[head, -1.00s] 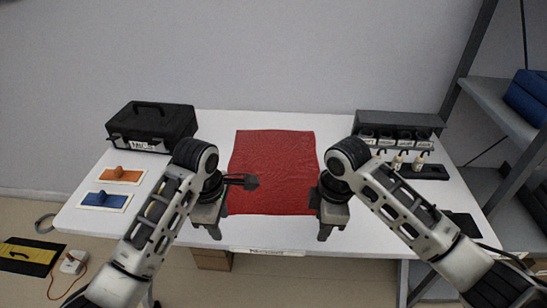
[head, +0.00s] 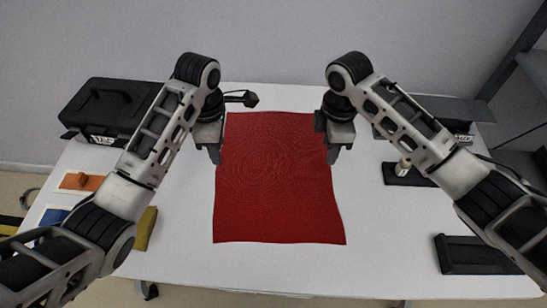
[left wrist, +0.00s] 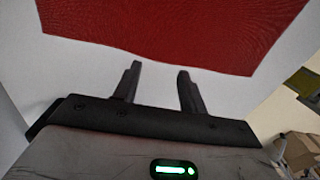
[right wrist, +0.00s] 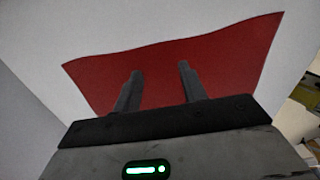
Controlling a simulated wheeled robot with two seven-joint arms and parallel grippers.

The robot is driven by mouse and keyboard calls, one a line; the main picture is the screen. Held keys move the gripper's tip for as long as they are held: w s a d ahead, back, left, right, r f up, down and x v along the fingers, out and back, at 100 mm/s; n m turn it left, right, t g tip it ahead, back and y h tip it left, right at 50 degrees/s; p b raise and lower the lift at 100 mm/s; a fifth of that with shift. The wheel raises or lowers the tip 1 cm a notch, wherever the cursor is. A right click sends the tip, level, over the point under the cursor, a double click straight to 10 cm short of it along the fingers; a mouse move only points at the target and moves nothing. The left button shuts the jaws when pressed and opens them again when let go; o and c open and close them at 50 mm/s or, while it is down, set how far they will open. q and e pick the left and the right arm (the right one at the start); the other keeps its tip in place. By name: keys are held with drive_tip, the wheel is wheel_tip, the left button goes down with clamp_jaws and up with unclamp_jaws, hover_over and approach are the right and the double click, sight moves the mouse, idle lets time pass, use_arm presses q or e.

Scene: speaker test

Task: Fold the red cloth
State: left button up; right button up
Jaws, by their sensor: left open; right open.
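The red cloth (head: 275,190) lies spread out and flat on the white table, its front edge slightly wavy. My left gripper (head: 216,155) is open and empty at the cloth's left edge, towards the back. My right gripper (head: 333,155) is open and empty at the right edge, about level with the left one. In the left wrist view, the fingers (left wrist: 159,70) stand apart near an edge of the cloth (left wrist: 200,25). In the right wrist view, the fingers (right wrist: 160,75) stand apart in front of the cloth (right wrist: 215,55). I cannot tell their height above it.
On the white table (head: 180,255), a black case (head: 105,105) stands back left. An orange block (head: 80,181) and a yellow item (head: 146,228) lie left, partly behind my arm. Black trays (head: 405,175) (head: 475,254) lie right. The table in front of the cloth is clear.

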sight(223, 168)
use_arm(q)
drive_tip(key=shift+f, duration=2.95)
use_arm(e)
drive_tip(key=shift+f, duration=2.9)
use_arm(q)
drive_tip(key=shift+f, duration=0.1)
use_arm(e)
drive_tip(key=shift+f, duration=0.15)
use_arm(q)
clamp_jaws()
use_arm(e)
clamp_jaws()
